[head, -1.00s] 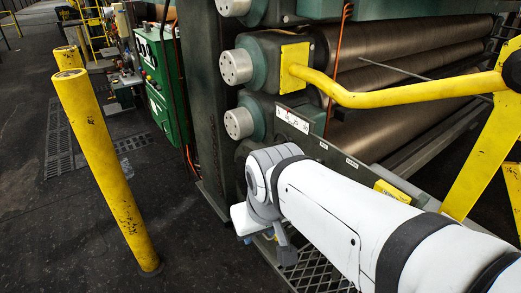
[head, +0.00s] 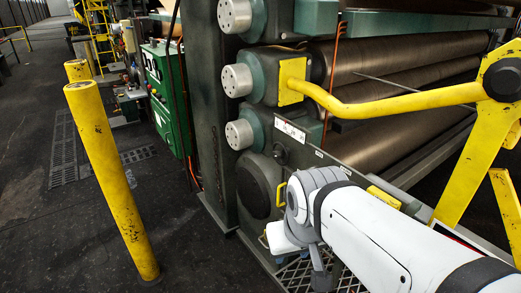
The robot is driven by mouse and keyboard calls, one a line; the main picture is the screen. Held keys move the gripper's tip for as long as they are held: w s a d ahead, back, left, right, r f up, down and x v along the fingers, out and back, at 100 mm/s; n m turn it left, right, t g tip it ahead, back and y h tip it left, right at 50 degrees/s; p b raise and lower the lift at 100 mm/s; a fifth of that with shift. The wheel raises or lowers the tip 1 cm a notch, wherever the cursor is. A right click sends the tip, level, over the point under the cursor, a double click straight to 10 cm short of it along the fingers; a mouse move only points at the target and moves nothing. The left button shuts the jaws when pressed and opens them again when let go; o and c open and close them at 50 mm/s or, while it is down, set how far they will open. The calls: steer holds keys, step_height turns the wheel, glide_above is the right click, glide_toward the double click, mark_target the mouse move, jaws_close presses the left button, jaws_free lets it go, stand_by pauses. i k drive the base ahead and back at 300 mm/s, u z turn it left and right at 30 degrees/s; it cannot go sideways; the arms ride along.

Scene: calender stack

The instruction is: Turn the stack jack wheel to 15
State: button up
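A dark round disc (head: 254,186) shows low on the calender's end frame, left of my arm's wrist. A small dark round knob (head: 280,153) is above and right of it. I see no readable numbers on either, and cannot tell which is the stack jack wheel. My white and grey arm reaches in from the lower right. At its end, a white block and a grey part that seems to belong to my gripper (head: 318,268) point down and away. The fingers cannot be made out, and no contact with a wheel is visible.
A leaning-looking yellow post (head: 112,185) stands on the dark floor at left, with free floor around it. A yellow rail (head: 390,112) crosses in front of the rolls (head: 400,75). A green cabinet (head: 166,95) stands behind. Metal grating (head: 295,272) lies under my wrist.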

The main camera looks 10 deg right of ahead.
mark_target(277, 155)
steer(key=u, duration=0.05)
steer(key=i, duration=1)
steer(key=z, duration=0.05)
